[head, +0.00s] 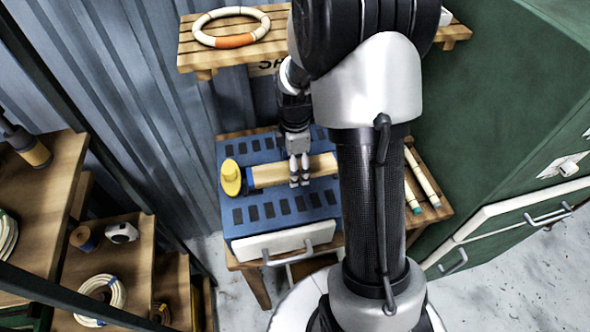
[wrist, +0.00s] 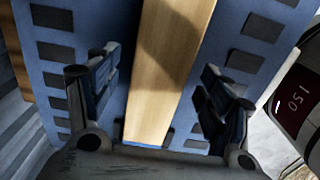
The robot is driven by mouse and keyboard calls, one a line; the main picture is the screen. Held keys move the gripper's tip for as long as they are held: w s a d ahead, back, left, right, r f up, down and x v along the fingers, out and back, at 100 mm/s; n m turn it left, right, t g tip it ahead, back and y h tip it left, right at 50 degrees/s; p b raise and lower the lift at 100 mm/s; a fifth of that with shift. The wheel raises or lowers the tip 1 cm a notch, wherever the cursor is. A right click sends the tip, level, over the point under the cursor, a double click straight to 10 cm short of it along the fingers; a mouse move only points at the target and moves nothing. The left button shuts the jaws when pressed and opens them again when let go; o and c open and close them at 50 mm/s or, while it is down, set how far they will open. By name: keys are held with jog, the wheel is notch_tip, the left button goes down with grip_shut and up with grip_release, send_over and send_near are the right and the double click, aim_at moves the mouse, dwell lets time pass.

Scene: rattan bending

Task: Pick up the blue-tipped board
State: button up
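The blue-tipped board (head: 268,175) is a flat, light wooden board lying on a blue panel (head: 240,152) with dark rectangles. My gripper (head: 299,182) points down over the board in the head view. In the wrist view, the board (wrist: 168,60) runs between the fingers of my gripper (wrist: 158,92), with its blue end at the bottom. The fingers are apart, with a gap on each side of the board, and hold nothing. Whether the fingertips reach down beside the board cannot be told.
A yellow round piece (head: 231,178) stands at the board's left end. Two rods (head: 423,180) lie to the right on the wooden bench. A device with a red display (wrist: 293,112) is at right in the wrist view. A ring (head: 232,26) lies on the shelf behind.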

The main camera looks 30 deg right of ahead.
jog(key=c, duration=1.2)
jog(key=shift+r, duration=0.1)
